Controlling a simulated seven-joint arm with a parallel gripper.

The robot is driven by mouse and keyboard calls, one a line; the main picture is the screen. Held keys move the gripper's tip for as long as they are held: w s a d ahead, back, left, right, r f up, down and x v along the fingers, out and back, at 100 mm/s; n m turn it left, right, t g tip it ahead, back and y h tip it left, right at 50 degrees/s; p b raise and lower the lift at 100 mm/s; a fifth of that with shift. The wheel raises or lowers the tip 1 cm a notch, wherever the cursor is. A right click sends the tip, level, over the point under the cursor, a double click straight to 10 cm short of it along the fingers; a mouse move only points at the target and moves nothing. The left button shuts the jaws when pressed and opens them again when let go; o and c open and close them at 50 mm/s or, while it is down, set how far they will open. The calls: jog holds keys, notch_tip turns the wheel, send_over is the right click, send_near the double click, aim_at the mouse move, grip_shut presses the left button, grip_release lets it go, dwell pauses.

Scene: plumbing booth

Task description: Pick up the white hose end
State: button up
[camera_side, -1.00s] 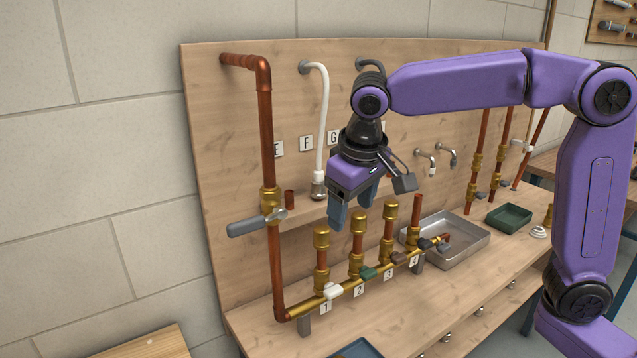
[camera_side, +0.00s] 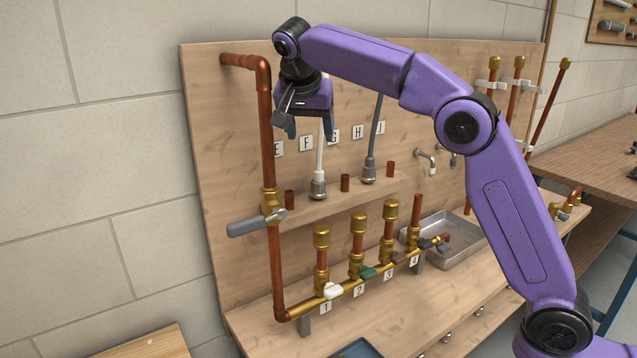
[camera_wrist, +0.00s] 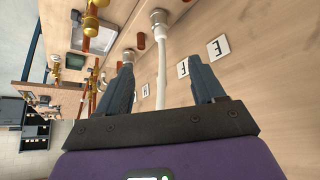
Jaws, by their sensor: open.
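The white hose (camera_side: 319,158) hangs in front of the wooden back panel, its upper part hidden behind my gripper. Its metal end (camera_side: 317,187) is at the small shelf, between two copper stubs. My gripper (camera_side: 307,126) is open and empty, higher up than the hose end. In the wrist view, the white hose (camera_wrist: 161,75) runs between the two spread fingers of my gripper (camera_wrist: 161,64), and the metal end (camera_wrist: 158,17) shows at the top, beyond the fingertips. I cannot tell how near the fingers are to the hose.
A grey hose (camera_side: 371,143) with a metal end hangs just right of the white one. A vertical copper pipe (camera_side: 266,140) with a lever valve (camera_side: 256,223) stands to the left. Below is a brass manifold (camera_side: 345,290) with numbered valves. A metal tray (camera_side: 455,238) lies to the right.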

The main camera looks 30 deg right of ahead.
aim_at(317, 173)
jog(key=x, duration=1.7)
jog(key=shift+w+d+f, duration=0.1)
jog(key=c, duration=1.2)
